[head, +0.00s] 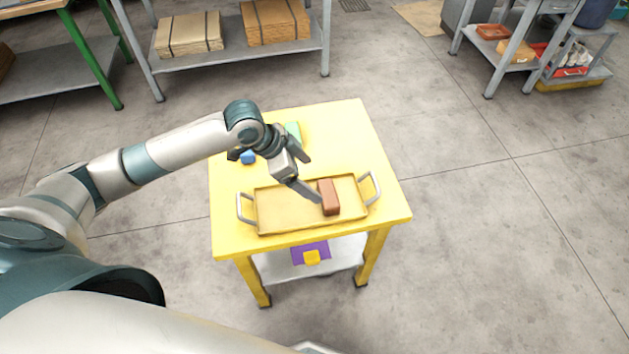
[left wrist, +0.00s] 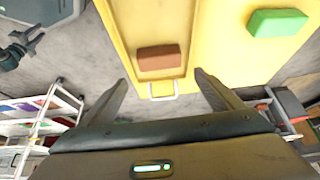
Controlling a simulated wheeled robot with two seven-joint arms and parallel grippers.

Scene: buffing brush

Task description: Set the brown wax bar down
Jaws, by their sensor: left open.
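The brown wax bar (head: 328,197) lies in the right part of a shallow yellow tray (head: 262,212) with grey handles, on the yellow table. In the left wrist view the bar (left wrist: 160,58) sits beside the tray's handle. My left gripper (head: 314,180) is open over the tray, with one finger close to the bar. In the left wrist view its two fingers (left wrist: 161,78) are spread, and the bar lies beyond the gap, not clasped. A dark jaw-like part (left wrist: 20,45), seemingly my right gripper, shows at the left of the left wrist view, too small to read.
A green block (head: 293,131) and a blue item (head: 248,157) are near the table's far side. A yellow block (head: 311,257) on a purple piece (head: 311,248) is on the lower shelf. The table's right part is clear. Racks with boxes (head: 190,33) stand behind.

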